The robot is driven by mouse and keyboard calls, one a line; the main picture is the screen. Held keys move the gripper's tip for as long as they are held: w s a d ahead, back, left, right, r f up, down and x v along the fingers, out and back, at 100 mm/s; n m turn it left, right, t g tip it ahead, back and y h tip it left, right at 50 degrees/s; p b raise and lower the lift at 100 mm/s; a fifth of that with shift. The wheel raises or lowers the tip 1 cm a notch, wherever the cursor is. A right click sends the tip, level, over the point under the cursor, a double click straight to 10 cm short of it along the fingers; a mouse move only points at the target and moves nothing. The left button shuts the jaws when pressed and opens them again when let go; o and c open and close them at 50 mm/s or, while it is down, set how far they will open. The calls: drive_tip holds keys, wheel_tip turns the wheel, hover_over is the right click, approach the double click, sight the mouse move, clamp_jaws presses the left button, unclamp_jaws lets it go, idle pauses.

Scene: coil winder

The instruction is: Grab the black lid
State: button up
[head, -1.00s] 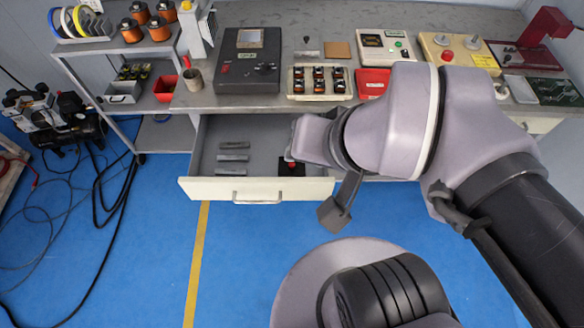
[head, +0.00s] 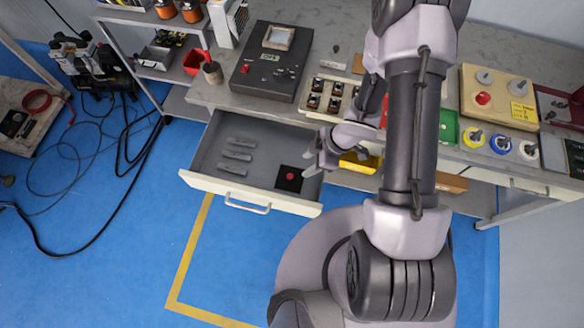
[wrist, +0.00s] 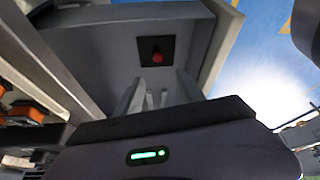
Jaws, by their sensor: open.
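The black lid (head: 289,179) is a flat black square with a red knob on top. It lies in the right front part of the open drawer (head: 195,180). In the wrist view the lid (wrist: 149,45) and its red knob show beyond my fingertips. My gripper (head: 318,163) is open, just right of the lid in the head view, near the drawer's right wall. In the wrist view the gap between my fingers (wrist: 161,78) is empty, and the fingers are apart from the lid.
Several grey bars (head: 238,155) lie in the drawer left of the lid. The workbench (head: 215,93) above carries a black control box (head: 272,70) and a tray of small coils. A yellow object (head: 358,163) is right of my gripper. Blue floor is free in front.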

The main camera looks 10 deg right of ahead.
drive_tip(key=b, duration=0.3)
hover_over(290, 176)
drive_tip(key=s+d, duration=0.1)
drive_tip(key=d, duration=0.2)
drive_tip(key=f, duration=0.7)
drive_tip(key=shift+a+f, duration=0.2)
drive_tip(key=b+x, duration=0.1)
drive_tip(key=x, duration=0.1)
drive_tip(key=b+x, duration=0.2)
drive_tip(key=x, duration=0.1)
drive_tip(key=shift+w+f, duration=0.1)
drive_tip(key=shift+w, duration=0.1)
drive_tip(key=shift+c, duration=0.9)
clamp_jaws()
